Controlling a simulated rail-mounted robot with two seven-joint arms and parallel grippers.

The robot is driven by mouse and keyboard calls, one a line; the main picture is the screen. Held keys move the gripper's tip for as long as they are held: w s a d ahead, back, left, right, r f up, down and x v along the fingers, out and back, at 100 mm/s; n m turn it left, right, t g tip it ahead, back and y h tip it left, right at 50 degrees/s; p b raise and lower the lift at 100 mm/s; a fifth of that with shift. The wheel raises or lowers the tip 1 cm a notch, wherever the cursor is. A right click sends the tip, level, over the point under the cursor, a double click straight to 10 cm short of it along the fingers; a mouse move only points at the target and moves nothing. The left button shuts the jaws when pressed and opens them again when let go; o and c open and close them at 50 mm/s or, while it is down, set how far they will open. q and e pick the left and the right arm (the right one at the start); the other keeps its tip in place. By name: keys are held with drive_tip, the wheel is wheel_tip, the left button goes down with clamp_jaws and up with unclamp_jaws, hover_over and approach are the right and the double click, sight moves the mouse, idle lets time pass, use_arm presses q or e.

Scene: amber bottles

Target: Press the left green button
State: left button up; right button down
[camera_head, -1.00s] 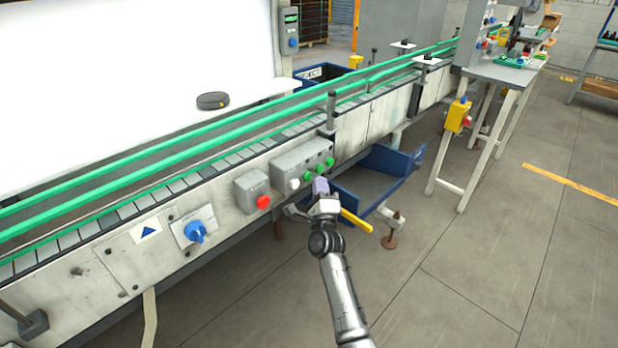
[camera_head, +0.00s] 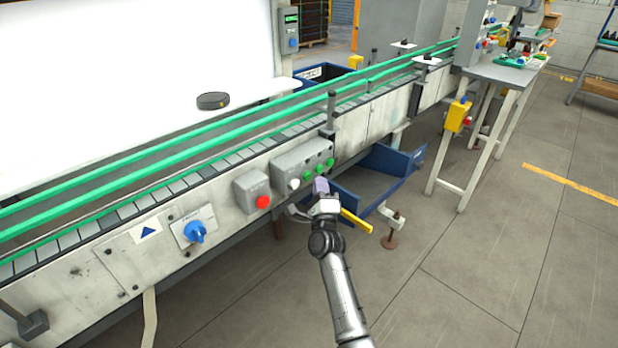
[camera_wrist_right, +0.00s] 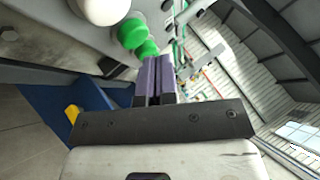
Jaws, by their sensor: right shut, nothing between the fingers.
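A grey control box (camera_head: 290,162) on the conveyor's side carries a white button (camera_head: 294,184) and a row of green buttons. The left green button (camera_head: 308,176) is the one nearest the white button. My right gripper (camera_head: 320,185) is shut and empty, with its purple fingers just below and in front of the green buttons. In the right wrist view, the fingers (camera_wrist_right: 155,75) lie together beside the green buttons (camera_wrist_right: 133,32), with the white button (camera_wrist_right: 100,8) at the top. I cannot tell whether the fingertips touch a button. My left gripper is not in view.
A red button (camera_head: 263,202) on its own box and a blue rotary switch (camera_head: 195,232) sit to the left on the conveyor side. A blue bin (camera_head: 400,163) stands beneath the conveyor, behind my right gripper. The floor at right is open.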

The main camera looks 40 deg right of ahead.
drive_tip(key=shift+w, duration=0.1)
drive_tip(key=shift+w+a, duration=0.1)
drive_tip(key=shift+w, duration=0.25)
